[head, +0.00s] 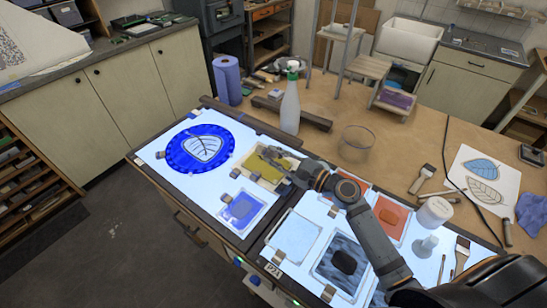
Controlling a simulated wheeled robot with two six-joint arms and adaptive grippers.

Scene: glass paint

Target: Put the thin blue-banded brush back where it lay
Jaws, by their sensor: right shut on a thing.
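My right arm comes in from the lower right, and its gripper (281,158) is over the yellow glass piece (262,172) on the lit table (168,192). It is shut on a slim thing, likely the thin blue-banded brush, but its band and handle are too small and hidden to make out. Another thin brush-like tool (441,268) lies at the right of the light table, beside a broad brush (462,254). My left gripper is not in view.
A spray bottle (290,108) and a clear glass bowl (356,143) stand behind the gripper. A blue leaf disc (178,160), a blue glass square (241,211) and orange glass (391,218) lie on the light table. A white jar (434,213) stands at right.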

